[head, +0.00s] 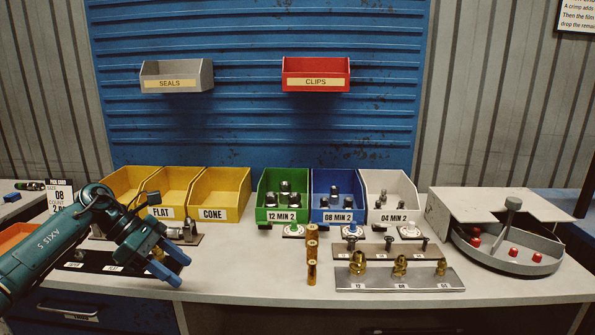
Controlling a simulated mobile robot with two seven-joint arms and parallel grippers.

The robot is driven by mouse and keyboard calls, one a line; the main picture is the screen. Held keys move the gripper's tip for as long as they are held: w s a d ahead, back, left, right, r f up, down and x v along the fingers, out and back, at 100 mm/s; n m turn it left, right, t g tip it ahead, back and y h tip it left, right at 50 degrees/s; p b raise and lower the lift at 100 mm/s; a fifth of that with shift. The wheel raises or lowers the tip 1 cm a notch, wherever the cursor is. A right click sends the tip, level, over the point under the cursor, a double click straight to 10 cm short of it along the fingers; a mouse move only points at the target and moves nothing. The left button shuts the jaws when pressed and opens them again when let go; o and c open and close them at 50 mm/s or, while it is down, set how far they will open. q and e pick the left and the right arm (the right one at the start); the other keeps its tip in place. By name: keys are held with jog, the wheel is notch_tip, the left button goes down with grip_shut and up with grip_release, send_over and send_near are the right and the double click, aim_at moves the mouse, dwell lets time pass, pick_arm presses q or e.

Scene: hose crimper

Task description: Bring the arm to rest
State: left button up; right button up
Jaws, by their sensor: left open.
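My left arm comes in from the left. Its gripper (171,263) has two blue fingers, which stand apart with nothing between them that I can make out. It hangs over the left part of the workbench (235,280), above a dark strip (97,262) with labels. The arm covers part of that strip and of the bench behind it. I cannot tell how high the fingertips are above the bench. My right gripper is out of view.
Yellow bins (220,192), a green bin (270,210), a blue bin (325,213) and a white bin (375,213) line the back. Brass cylinders (312,240) stand mid-bench, beside a plate (395,285) with brass fittings. A grey round tray (510,262) is at right.

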pick_arm(q)
jog(key=s+d+f+n+t+h+p, duration=0.1)
jog(key=s+d+n+t+h, duration=0.1)
jog(key=d+n+h, duration=0.3)
jog(key=s+d+f+n+t+h, duration=0.1)
jog(key=s+d+f+n+t, duration=0.2)
jog(key=d, duration=0.5)
jog(key=s+d+n+h+p, duration=0.1)
jog(key=s+d+n+h, duration=0.15)
jog(key=d+n, duration=0.3)
jog(key=s+a+f+m+t+y+p, duration=0.1)
jog(key=s+a+f+m+y, duration=0.1)
jog(key=s+f+m+y, duration=0.2)
jog(key=s+a+f+m+t+y+p, duration=0.1)
jog(key=s+f+m+y, duration=0.4)
jog(key=m, duration=1.4)
jog(key=s+a+f+m+t+y+p, duration=0.1)
jog(key=s+a+f+m+t+y, duration=0.2)
jog(key=s+f+m, duration=0.4)
jog(key=s+a+m+y, duration=0.1)
jog(key=s+m+y, duration=0.1)
jog(key=s+m, duration=0.2)
jog(key=shift+s+a+m, duration=0.3)
jog(key=shift+a+m, duration=0.05)
jog(key=shift+m, duration=0.3)
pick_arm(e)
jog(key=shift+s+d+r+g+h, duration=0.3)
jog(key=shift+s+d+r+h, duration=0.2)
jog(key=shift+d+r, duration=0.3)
